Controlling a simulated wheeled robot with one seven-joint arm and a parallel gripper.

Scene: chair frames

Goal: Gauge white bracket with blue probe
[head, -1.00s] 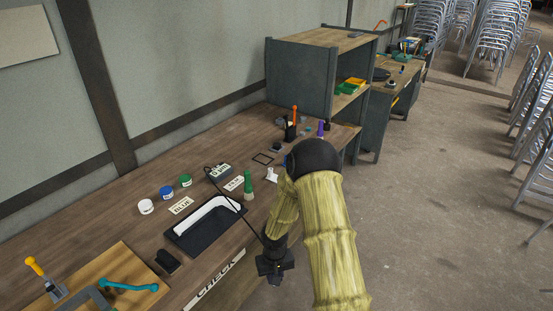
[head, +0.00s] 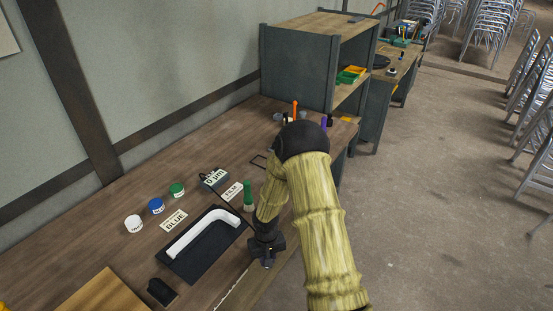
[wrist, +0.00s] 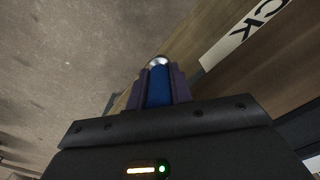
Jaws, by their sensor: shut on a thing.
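The white bracket (head: 190,233), a long bar with a bent end, lies in a black tray (head: 212,263) on the bench. My gripper (head: 267,262) is at the bench's front edge, right of the tray and apart from the bracket. In the wrist view, my gripper (wrist: 160,88) is shut on the blue probe (wrist: 158,85), whose shiny round tip points away from the jaws. A dark cable runs from the gauge box (head: 214,179), with "0 µm" on its display, toward my gripper. The bracket is not visible in the wrist view.
White (head: 133,224), blue (head: 156,206) and green (head: 177,190) pots stand behind the tray. A BLUE card (head: 174,221), a FILM card (head: 232,191) and a green cylinder (head: 248,194) are near it. A black block (head: 161,291) lies in front. A shelf unit (head: 300,70) stands farther back.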

